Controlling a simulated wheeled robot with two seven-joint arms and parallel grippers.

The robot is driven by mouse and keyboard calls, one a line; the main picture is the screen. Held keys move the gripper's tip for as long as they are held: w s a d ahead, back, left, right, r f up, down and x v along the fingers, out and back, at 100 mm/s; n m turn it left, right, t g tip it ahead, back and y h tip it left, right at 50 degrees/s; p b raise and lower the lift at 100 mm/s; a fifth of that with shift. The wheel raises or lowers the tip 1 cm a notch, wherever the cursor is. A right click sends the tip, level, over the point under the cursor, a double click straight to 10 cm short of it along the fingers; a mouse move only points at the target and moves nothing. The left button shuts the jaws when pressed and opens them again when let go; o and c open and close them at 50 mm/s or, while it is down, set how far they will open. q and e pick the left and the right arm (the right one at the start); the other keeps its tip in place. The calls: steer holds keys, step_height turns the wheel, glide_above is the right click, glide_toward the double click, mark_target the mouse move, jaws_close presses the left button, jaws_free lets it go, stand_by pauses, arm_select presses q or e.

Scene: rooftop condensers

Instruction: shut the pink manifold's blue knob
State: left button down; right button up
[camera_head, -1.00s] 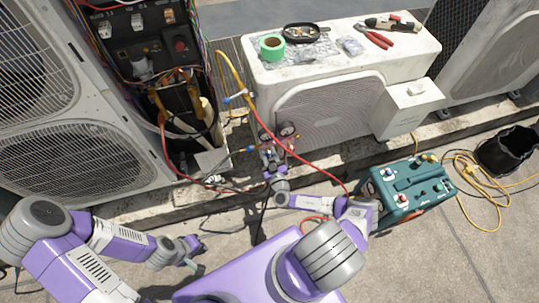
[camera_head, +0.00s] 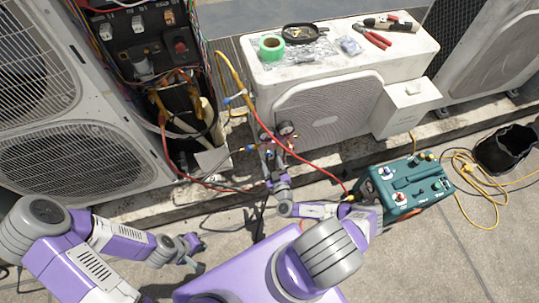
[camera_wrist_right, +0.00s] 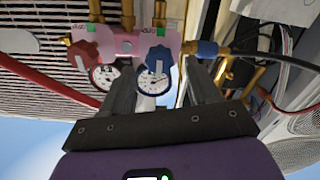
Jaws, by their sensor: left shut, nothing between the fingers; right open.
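The pink manifold (camera_wrist_right: 132,42) is in the right wrist view, with a red knob (camera_wrist_right: 84,53), a blue knob (camera_wrist_right: 159,60) and two round gauges. The blue knob lies between the fingertips of my open right gripper (camera_wrist_right: 162,72). I cannot tell whether a finger touches it. In the head view the gauges (camera_head: 286,128) show in front of the white condenser, and my right gripper (camera_head: 271,161) is just below them, partly hiding the manifold. My left gripper (camera_head: 197,255) is shut and empty, low at the left, well away from the manifold.
Red and yellow hoses (camera_head: 310,163) run from the manifold. A white condenser (camera_head: 335,60) carries green tape (camera_head: 271,46), a dark pan and red pliers. An open unit (camera_head: 150,60) with wiring stands left. A teal machine (camera_head: 408,188) and black bucket (camera_head: 508,150) stand right on paving.

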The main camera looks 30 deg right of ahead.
steer(key=shift+v, duration=1.7)
steer(key=s+a+r+n+g+y+p, duration=0.1)
steer(key=s+a+r+n+g+y, duration=0.15)
steer(key=a+n+y, duration=0.45)
steer(key=s+a+r+n+g+y+p, duration=0.1)
steer(key=a+r+n+g+y, duration=0.1)
steer(key=a+r+n+y, duration=0.45)
steer(key=s+a+n+g+y+p, duration=0.15)
steer(key=a+n+y, duration=0.35)
steer(key=a+n, duration=0.5)
steer(key=s+n+g+h+p, duration=0.1)
steer(key=s+n+g+h, duration=0.1)
steer(key=s+n+g, duration=0.85)
steer(key=s+n+g+h+p, duration=0.15)
steer(key=s+n+g, duration=0.3)
steer(key=n, duration=1.15)
steer(key=w+d+r+n+t+h+p, duration=0.1)
steer(key=w+d+r+n+t+h, duration=0.1)
steer(key=n, duration=0.7)
steer(key=w+d+r+n+t+h+p, duration=0.1)
steer(key=w+d+r+n+h, duration=0.2)
steer(key=n, duration=0.6)
steer(key=shift+w+r+n+t+h, duration=0.15)
steer(key=shift+r+n+t+h, duration=0.25)
steer(key=shift+h, duration=0.5)
